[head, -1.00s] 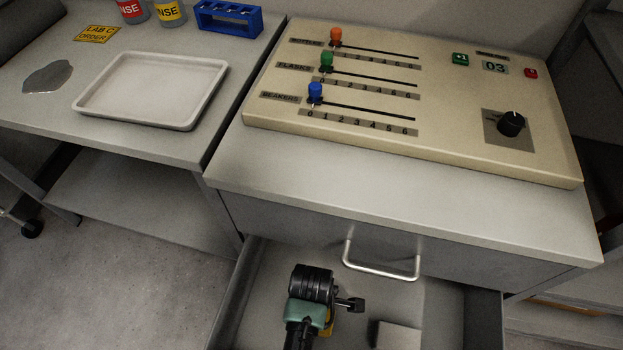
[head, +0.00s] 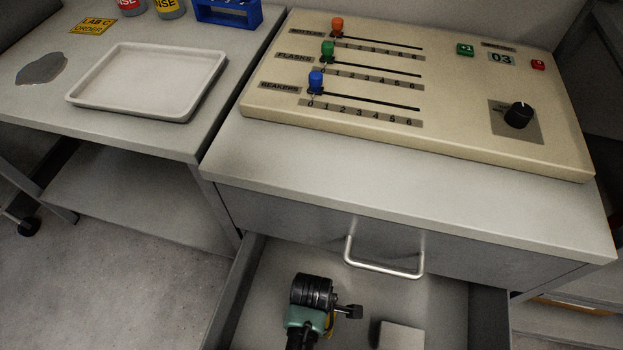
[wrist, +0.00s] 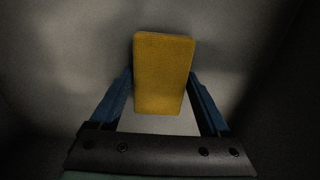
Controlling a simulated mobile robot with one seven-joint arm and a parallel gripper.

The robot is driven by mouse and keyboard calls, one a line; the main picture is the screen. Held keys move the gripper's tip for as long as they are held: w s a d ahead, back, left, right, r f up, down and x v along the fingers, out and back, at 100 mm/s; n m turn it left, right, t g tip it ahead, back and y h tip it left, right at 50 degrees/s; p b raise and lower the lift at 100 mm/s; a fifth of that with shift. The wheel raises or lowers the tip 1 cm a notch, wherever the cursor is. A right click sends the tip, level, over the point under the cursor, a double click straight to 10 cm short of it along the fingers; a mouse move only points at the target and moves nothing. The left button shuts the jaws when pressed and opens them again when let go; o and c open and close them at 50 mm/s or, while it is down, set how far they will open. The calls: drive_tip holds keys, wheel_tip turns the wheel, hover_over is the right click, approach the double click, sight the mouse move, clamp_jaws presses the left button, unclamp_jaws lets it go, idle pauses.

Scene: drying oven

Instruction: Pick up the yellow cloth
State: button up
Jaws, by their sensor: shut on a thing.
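The yellow cloth (wrist: 162,72) looks like a flat rectangular block in the wrist view. It sits between the two blue fingers of my gripper (wrist: 160,98), which is shut on it. In the head view my gripper (head: 328,322) is down inside the open drawer (head: 265,285), and only a thin yellow edge shows beside it. The rest of the cloth is hidden by my arm there. I cannot tell whether the cloth still touches the drawer floor.
A pale block (head: 400,335) lies in the drawer to the right of my gripper. The drawer's metal handle (head: 385,270) and walls are close by. Above stands a control panel (head: 440,135) with sliders. A white tray (head: 150,112) and a puddle (head: 42,68) are on the left table.

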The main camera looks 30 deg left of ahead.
drive_tip(key=shift+c, duration=0.5)
wheel_tip(320, 180, up, 10)
drive_tip(key=p, duration=0.4)
